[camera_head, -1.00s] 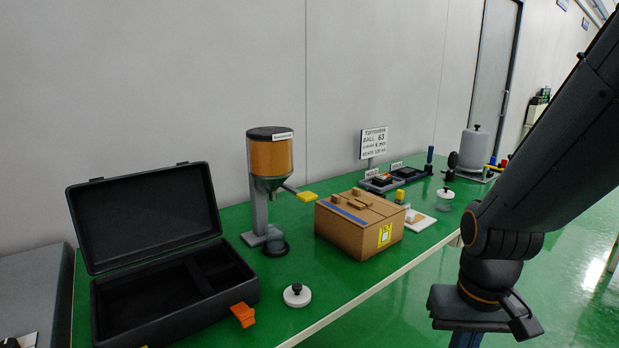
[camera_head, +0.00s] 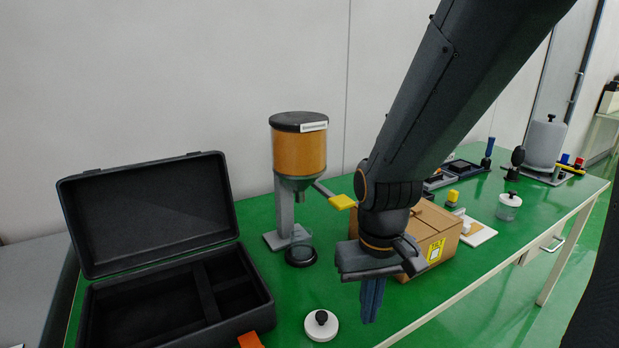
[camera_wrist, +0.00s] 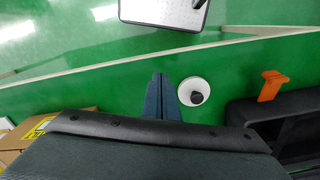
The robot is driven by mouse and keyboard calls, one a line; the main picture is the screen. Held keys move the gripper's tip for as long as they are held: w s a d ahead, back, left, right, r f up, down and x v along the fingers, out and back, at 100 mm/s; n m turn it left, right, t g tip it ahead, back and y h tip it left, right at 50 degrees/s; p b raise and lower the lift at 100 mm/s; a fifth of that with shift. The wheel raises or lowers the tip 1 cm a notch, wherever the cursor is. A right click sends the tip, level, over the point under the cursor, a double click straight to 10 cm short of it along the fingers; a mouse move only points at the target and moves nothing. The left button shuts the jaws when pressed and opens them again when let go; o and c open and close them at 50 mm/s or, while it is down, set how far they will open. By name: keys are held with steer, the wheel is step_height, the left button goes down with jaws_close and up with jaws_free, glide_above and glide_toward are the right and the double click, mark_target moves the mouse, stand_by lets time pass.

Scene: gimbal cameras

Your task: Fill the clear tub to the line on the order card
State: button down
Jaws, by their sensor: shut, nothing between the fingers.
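A clear tub (camera_head: 300,240) appears to stand on a dark round base under the spout of a dispenser (camera_head: 299,150) filled with orange material. The dispenser has a yellow-tipped lever (camera_head: 342,202). A white lid with a black knob (camera_head: 321,327) lies on the green table, and it also shows in the wrist view (camera_wrist: 186,96). My gripper (camera_head: 372,308) is shut and empty, pointing down in front of the cardboard box, right of the lid. Its fingers (camera_wrist: 160,92) show left of the lid in the wrist view. No order card is readable; any fill line is too small to see.
A cardboard box (camera_head: 440,228) stands partly behind my arm. A lidded clear jar (camera_head: 509,207) and a white tank (camera_head: 545,145) stand farther right. Green table is clear around the lid.

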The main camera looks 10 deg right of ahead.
steer(key=shift+w, duration=0.2)
steer(key=shift+w+r, duration=0.15)
steer(key=shift+r, duration=0.15)
steer(key=w+r+n+t+p, duration=0.1)
steer(key=w+r+p, duration=0.2)
steer(key=r, duration=0.6)
steer(key=w+r+n+t+p, duration=0.1)
steer(key=w+r+p, duration=0.3)
steer(key=r, duration=0.6)
steer(key=w+r+n+t+y+p, duration=0.1)
steer(key=w+r+p, duration=0.3)
steer(key=w+r, duration=0.3)
step_height(320, 180, up, 3)
steer(key=shift+d+r+n, duration=0.15)
steer(key=shift+d+n, duration=0.15)
steer(key=shift+d, duration=0.05)
steer(key=shift+w, duration=0.1)
